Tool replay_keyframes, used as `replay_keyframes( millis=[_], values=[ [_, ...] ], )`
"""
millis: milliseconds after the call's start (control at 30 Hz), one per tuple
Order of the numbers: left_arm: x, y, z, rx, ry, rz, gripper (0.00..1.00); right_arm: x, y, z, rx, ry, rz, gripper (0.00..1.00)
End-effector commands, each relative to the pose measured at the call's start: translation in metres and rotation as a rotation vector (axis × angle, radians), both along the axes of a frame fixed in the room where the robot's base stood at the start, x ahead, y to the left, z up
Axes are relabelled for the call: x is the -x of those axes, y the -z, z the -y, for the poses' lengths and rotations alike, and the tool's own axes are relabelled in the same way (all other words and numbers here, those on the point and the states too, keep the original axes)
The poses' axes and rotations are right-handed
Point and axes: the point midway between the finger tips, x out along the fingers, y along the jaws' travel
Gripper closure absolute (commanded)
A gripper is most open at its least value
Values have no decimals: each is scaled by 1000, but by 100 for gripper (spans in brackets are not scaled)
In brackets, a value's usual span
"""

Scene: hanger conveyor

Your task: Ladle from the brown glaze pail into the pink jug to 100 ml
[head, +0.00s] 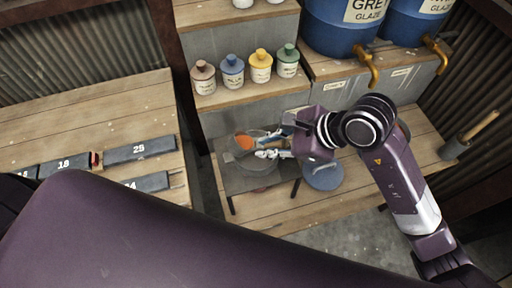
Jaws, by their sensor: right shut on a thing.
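My right gripper (272,147) reaches in from the right over the low wooden bench. It is shut on what looks like the handle of a ladle; the handle is mostly hidden by the fingers. A grey, cup-like ladle bowl (233,146) with orange inside shows just left of the fingertips. I cannot make out a brown glaze pail or a pink jug. My left gripper is out of view; my large purple arm link covers the lower left.
A blue round thing (323,175) sits right of the gripper, partly covered by my arm. Several capped bottles (232,71) stand on the step behind. Blue glaze barrels (341,25) with brass taps (373,68) stand at back right. Numbered dark blocks (139,149) lie on the left table.

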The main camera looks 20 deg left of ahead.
Motion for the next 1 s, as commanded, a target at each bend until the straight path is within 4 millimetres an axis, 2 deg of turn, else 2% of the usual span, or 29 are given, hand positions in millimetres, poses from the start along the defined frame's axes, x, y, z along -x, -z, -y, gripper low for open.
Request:
replay_keyframes(
  millis=[600,1000],
  values=[
    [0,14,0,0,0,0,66,-2,3,3,-43,0,-23,100],
    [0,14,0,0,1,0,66,-2,2,3,-46,0,-27,100]
  ],
)
